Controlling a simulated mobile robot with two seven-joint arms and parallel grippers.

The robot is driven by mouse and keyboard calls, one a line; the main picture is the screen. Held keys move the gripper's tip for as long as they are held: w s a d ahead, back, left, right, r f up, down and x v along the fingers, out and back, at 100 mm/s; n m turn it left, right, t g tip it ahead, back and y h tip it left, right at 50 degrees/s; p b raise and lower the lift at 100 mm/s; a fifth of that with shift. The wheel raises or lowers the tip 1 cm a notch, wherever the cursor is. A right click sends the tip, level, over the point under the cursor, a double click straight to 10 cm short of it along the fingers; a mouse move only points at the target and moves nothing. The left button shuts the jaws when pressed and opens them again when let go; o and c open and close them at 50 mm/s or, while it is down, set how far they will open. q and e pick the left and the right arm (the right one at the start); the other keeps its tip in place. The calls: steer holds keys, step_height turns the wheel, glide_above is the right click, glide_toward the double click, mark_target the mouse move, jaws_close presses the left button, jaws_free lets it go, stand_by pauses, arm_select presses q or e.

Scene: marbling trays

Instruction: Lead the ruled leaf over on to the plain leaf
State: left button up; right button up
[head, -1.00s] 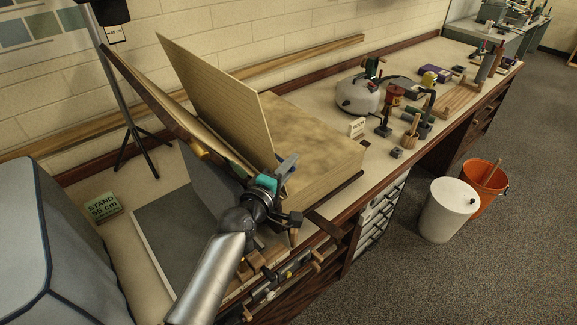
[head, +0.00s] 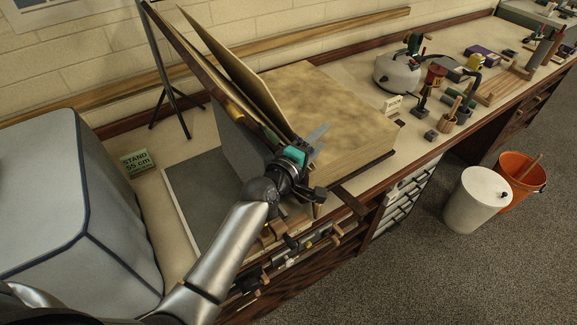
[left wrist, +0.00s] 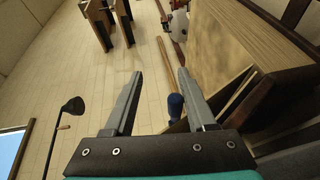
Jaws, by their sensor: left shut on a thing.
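The ruled leaf (head: 240,74) is a thin tan sheet standing steeply from the open book in the head view, seen nearly edge-on and slightly bowed. The plain leaf (head: 325,98) lies flat to its right on a thick block; its face is mottled tan. It also shows at the right in the left wrist view (left wrist: 228,52). My left gripper (head: 319,140) is at the near lower edge of the standing leaf, shut on it; the grip itself is hard to see. In the left wrist view its fingers (left wrist: 160,88) look apart. My right gripper is not in view.
The dark raised cover (head: 198,68) leans behind the leaf on the left. A stand sign (head: 136,163) and a grey covered box (head: 60,200) are at left. A kettle-like pot (head: 397,73) and tools occupy the bench at right. Bins (head: 478,200) stand on the floor.

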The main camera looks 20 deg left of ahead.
arm_select(q)
steer(key=v, duration=1.4)
stand_by(1.1)
steer(key=shift+r, duration=0.1)
stand_by(0.5)
